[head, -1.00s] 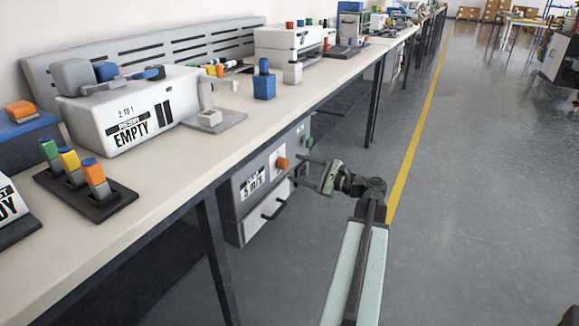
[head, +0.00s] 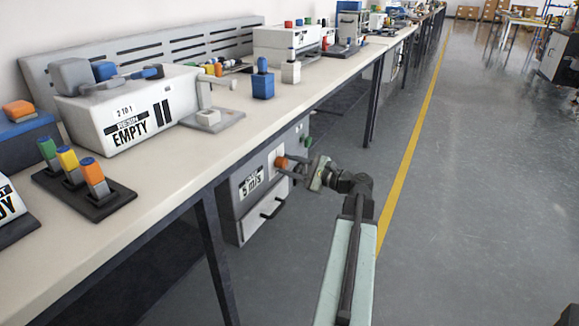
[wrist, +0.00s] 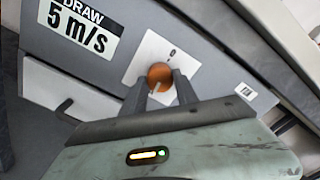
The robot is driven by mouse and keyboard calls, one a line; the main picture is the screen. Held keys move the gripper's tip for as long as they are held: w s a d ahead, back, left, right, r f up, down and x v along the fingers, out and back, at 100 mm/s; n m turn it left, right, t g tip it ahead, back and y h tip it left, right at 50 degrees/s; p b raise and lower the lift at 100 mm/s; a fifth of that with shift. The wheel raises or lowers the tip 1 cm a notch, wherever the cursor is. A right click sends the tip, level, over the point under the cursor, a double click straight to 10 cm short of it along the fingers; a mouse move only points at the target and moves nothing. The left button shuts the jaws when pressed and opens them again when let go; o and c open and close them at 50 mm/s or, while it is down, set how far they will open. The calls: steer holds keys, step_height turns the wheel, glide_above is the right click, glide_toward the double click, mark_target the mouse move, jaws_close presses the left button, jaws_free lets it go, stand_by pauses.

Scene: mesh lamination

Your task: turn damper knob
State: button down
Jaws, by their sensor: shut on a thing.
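The damper knob (head: 281,162) is a round orange knob on the front of a grey cabinet under the bench. In the wrist view the orange knob (wrist: 160,75) sits on a white square plate, with a light pointer mark at its lower edge. My gripper (head: 291,164) reaches the knob from the right. In the wrist view the two dark fingers of my gripper (wrist: 160,88) stand on either side of the knob's lower part and are shut on it. The fingers hide part of the knob's sides.
The cabinet (head: 238,205) carries a "DRAW 5 m/s" label (wrist: 80,27) and a drawer with a dark handle (head: 274,208). The bench top (head: 165,190) overhangs it. A green knob (head: 308,141) is farther along. The floor (head: 470,220) to the right is clear.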

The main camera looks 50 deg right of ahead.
steer(key=n, duration=0.9)
steer(key=shift+n, duration=0.3)
steer(key=n, duration=0.4)
steer(key=shift+n, duration=2)
steer(key=c, duration=0.9)
jaws_free()
steer(key=shift+c, duration=0.2)
